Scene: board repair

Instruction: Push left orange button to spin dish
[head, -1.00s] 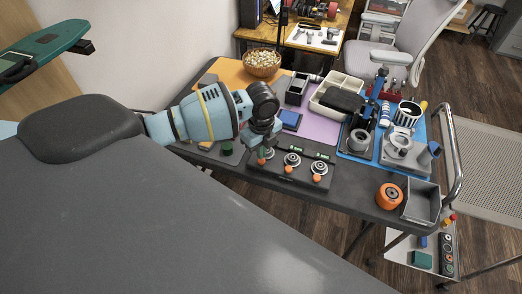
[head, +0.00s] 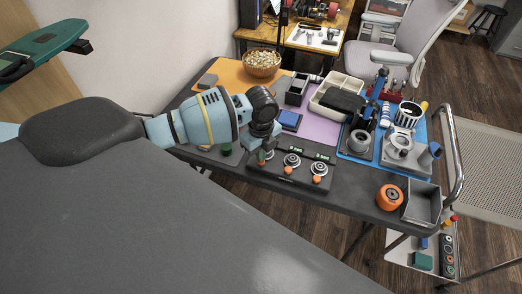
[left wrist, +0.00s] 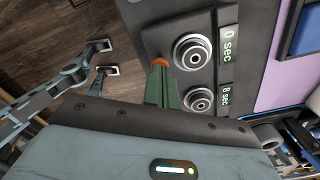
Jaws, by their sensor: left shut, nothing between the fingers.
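A dark panel (head: 303,184) near the table's front edge carries a row of round metal dishes with orange buttons in front. The middle dish (head: 291,160) and right dish (head: 318,168) show, with the middle button (head: 288,170) and right button (head: 316,179). My left gripper (head: 262,157) is shut and empty, pointing down at the panel's left end, and mostly hides the left button. In the left wrist view its green fingers (left wrist: 161,82) reach the left orange button (left wrist: 160,62); I cannot tell if it is pressed. The left dish (left wrist: 192,52) beside it reads 0 sec; another reads 8 sec.
A blue block (head: 290,118) and a bowl (head: 261,63) stand behind the panel. Fixtures crowd the blue mat to the right. An orange roll (head: 389,197) and a grey bin (head: 422,203) stand at the table's right end.

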